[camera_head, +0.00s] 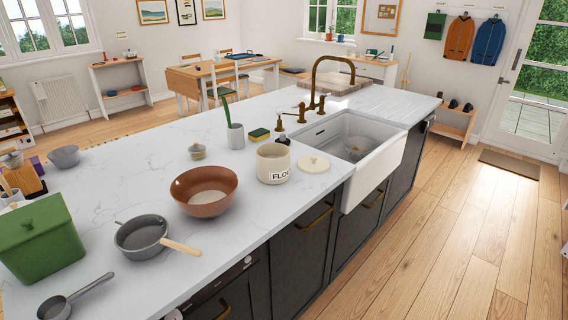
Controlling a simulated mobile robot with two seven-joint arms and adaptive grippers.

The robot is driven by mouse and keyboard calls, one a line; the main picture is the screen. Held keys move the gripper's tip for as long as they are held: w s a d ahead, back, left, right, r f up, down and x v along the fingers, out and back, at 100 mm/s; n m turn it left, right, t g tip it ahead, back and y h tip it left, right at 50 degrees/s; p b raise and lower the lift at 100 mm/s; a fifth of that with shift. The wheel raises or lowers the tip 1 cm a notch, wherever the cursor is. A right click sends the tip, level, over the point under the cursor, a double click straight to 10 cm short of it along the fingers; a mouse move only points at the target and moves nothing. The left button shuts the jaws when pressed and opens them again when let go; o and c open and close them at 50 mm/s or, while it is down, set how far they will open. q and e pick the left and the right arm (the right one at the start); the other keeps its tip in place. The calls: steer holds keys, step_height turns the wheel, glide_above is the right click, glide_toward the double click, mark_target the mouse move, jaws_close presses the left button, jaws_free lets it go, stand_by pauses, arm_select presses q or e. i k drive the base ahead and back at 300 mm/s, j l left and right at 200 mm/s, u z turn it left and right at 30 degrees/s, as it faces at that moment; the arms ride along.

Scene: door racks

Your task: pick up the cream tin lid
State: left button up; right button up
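The cream tin lid (314,163) is a small round disc with a knob, lying flat on the white marble counter. It is just right of the cream flour tin (273,164), close to the counter's front edge and left of the sink. The tin stands upright with its top uncovered and dark lettering on its front. Neither of my grippers shows in the head view.
A brown bowl (204,191) and a grey pan (142,236) with a wooden handle stand left of the tin. The white sink (366,152) with a brass faucet (318,85) is to the right. A sponge (259,135) and a grey plant pot (235,136) stand behind the tin.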

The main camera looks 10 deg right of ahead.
mark_target(310, 164)
steer(key=i+l+u, duration=0.15)
steer(key=l+u, duration=0.25)
steer(key=i+l+u, duration=0.1)
steer(key=l+u, duration=0.55)
steer(key=l, duration=0.85)
steer(key=i, duration=0.05)
